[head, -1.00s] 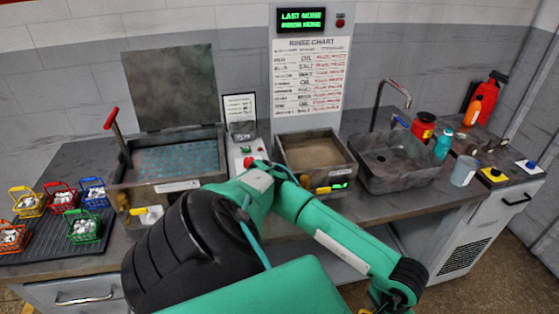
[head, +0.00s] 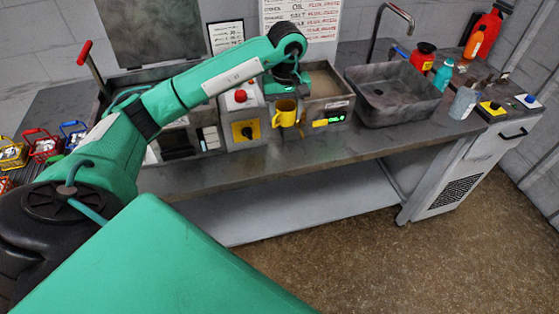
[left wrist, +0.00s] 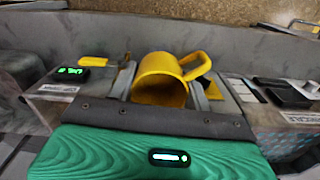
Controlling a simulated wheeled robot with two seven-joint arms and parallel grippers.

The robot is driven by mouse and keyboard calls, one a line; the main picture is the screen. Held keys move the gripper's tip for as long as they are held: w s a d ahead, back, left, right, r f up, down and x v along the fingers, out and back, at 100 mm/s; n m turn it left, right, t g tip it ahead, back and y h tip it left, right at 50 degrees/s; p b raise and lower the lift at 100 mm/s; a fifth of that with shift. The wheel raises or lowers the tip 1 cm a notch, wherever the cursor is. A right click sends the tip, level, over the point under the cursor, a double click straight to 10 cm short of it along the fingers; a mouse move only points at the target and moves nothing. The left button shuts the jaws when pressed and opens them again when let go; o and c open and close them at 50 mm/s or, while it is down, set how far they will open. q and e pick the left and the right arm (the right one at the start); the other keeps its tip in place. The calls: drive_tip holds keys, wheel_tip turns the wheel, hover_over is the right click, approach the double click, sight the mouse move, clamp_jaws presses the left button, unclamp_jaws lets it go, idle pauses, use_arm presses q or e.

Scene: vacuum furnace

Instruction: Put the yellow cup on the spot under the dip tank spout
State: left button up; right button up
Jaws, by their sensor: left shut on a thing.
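The yellow cup (head: 286,113) is held at the front of the dip tank (head: 328,104), left of the tank's yellow tap handle (head: 320,123). My left gripper (head: 287,99) is shut on the cup. In the left wrist view the cup (left wrist: 160,79) sits between the two fingers of the gripper (left wrist: 163,88), its handle pointing to the upper right. The yellow tap handle (left wrist: 93,61) shows left of the cup there. The spot under the spout cannot be made out clearly. My right gripper is not in view.
A control box with a red button (head: 240,96) stands left of the cup. Small wire baskets (head: 42,150) are at the far left. The counter's front strip (head: 240,172) is clear.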

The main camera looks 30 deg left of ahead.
sight(283, 103)
use_arm(q)
drive_tip(key=r, duration=0.1)
drive_tip(key=a, duration=0.1)
drive_tip(key=r+n, duration=0.1)
drive_tip(key=shift+w+a+r, duration=0.25)
drive_tip(key=shift+w+r, duration=0.1)
drive_tip(key=shift+a+f, duration=0.1)
drive_tip(key=shift+f, duration=0.25)
wheel_tip(283, 103, down, 15)
drive_tip(key=p, duration=0.4)
drive_tip(key=shift+r, duration=0.2)
wheel_tip(283, 103, down, 4)
drive_tip(key=shift+p, duration=0.95)
drive_tip(key=shift+f, duration=0.25)
drive_tip(key=o, duration=0.6)
drive_tip(key=shift+f+b, duration=0.1)
drive_tip(key=shift+b, duration=0.2)
drive_tip(key=o, duration=0.5)
